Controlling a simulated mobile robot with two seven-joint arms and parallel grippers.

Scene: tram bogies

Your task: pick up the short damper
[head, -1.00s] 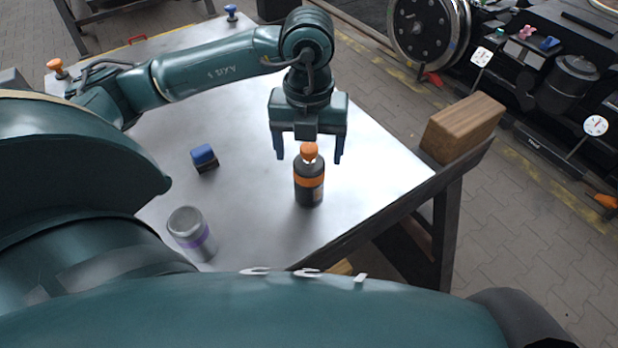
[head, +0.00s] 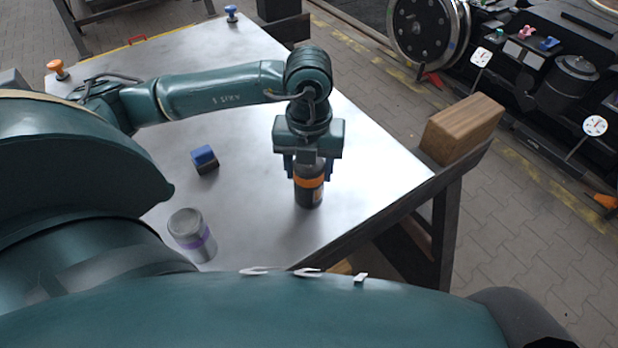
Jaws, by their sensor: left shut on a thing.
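A black cylinder with an orange band (head: 309,190), seemingly the short damper, stands upright on the metal table (head: 250,215). My left gripper (head: 309,177) is above it, pointing down, with its fingers on either side of the upper part and shut on it. The orange top of the cylinder is hidden by the gripper. The base appears to rest on the table. My right gripper is not in view.
A grey cylinder with a purple band (head: 192,236) and a small blue and black block (head: 205,159) stand to the left on the table. A wooden block (head: 462,128) sits at the right corner. Bogie parts (head: 560,85) are beyond on the floor.

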